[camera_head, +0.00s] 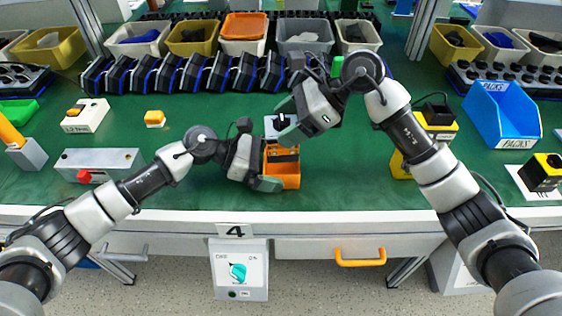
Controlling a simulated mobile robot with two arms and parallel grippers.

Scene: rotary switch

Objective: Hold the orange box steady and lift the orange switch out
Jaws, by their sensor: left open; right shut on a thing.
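The orange box (290,181) stands on the green table near its front edge, right of centre. Its top looks open and dark inside. My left gripper (257,157) is open at the box's left side, with its lower fingertip by the box's front left corner; I cannot tell whether it touches. My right gripper (288,117) is shut just above and behind the box. At its fingers is a pale piece with a black mark (279,124), which looks like the switch; no orange shows on it, and the fingers hide part of it.
A grey metal box with a red button (110,163) lies left. A yellow box (403,166) stands right, partly behind my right arm. A blue bin (503,112) is further right. A row of black devices (180,75) lines the back.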

